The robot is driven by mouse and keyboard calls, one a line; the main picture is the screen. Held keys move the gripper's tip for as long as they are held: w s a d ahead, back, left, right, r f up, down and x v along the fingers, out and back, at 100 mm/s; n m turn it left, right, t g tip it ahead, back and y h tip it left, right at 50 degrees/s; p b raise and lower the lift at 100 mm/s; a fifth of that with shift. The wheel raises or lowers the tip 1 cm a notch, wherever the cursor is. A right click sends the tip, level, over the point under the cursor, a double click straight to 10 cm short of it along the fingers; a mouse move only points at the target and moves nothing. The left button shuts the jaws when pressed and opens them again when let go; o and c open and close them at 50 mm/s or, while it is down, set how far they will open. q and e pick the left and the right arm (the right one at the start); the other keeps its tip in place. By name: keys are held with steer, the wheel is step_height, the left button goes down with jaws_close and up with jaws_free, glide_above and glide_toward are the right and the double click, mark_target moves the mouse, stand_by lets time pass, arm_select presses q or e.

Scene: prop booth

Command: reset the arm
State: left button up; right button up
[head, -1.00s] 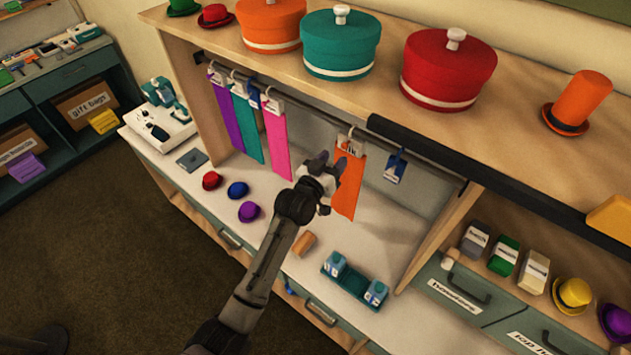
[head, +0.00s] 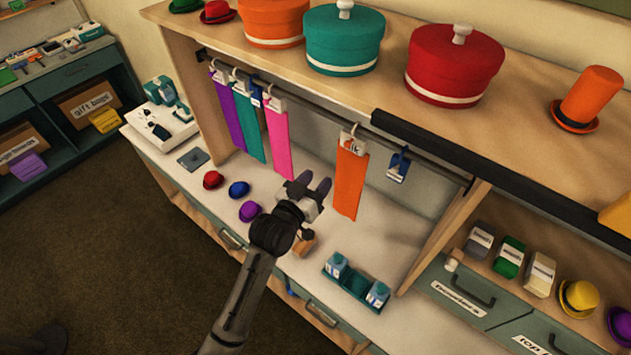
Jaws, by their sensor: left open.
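My left gripper (head: 311,186) is open and empty. It is above the white counter (head: 395,237), in front of the hanging strips. Its fingertips point up and away, between the pink strip (head: 278,140) and the orange strip (head: 349,185), apart from both. My left arm comes in from the bottom of the view. My right gripper is not in view.
The strips hang from a rail (head: 310,100). Small red (head: 213,180), blue (head: 238,189) and purple (head: 250,211) hats lie left of the gripper. A teal tray (head: 354,288) with cartons stands to the right.

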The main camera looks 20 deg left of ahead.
arm_select(q)
steer(key=shift+f, duration=0.1)
steer(key=s+a+f+g+y+p, duration=0.1)
steer(key=s+a+f+g+p, duration=0.1)
steer(key=s, duration=1.1)
steer(key=s+a+f+g+y+p, duration=0.1)
steer(key=s+f+g, duration=0.4)
steer(key=s, duration=0.7)
steer(key=s+a+f+m+g+y+p, duration=0.1)
steer(key=s+g, duration=0.5)
steer(key=s, duration=0.7)
step_height(320, 180, down, 4)
steer(key=shift+s+a+r+g+y+p, duration=0.35)
steer(key=shift+a+y+p, duration=0.25)
steer(key=shift+a+p, duration=0.35)
steer(key=shift+w+d+f, duration=0.1)
steer(key=shift+d, duration=0.05)
